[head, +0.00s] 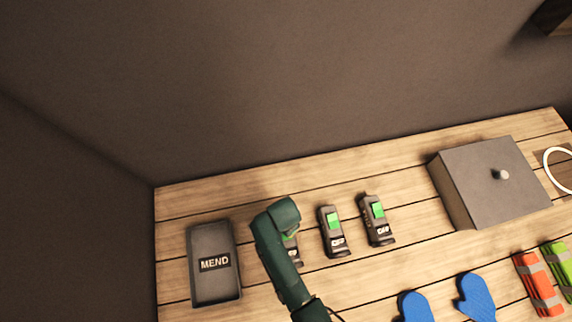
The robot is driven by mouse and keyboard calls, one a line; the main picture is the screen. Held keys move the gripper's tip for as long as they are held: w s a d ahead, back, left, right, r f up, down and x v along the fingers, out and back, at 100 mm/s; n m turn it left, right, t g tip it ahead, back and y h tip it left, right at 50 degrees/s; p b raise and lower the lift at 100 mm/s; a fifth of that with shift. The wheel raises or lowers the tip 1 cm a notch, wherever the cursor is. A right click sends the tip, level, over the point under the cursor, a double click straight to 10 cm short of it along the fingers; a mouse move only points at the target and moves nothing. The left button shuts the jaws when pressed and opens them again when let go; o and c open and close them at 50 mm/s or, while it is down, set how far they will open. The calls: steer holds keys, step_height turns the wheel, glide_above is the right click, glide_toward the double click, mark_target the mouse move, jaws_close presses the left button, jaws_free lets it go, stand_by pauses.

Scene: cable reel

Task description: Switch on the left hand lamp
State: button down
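Three small dark switch units with green parts stand in a row on the wooden table. The left unit (295,252) is mostly hidden behind my dark green arm; only its right side shows. The middle unit (333,231) and the right unit (377,219) are in full view, each with a light label that seems to read OFF. I cannot see which unit belongs to which lamp, and no lit lamp shows. My arm's end is over the left unit. My gripper's fingers are hidden, so contact cannot be told.
A dark tray marked MEND (213,281) lies left of my arm. A grey box with a knob (488,186) and a white ring (557,168) are at the right. Blue mitts (476,297) and orange (538,284) and green (560,262) bundles lie in front. A wall stands behind the wooden table (185,208).

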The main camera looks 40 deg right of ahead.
steer(key=shift+f+b, duration=0.35)
steer(key=shift+f, duration=0.2)
step_height(320, 180, up, 7)
steer(key=p, duration=0.8)
steer(key=shift+r, duration=0.15)
stand_by(0.4)
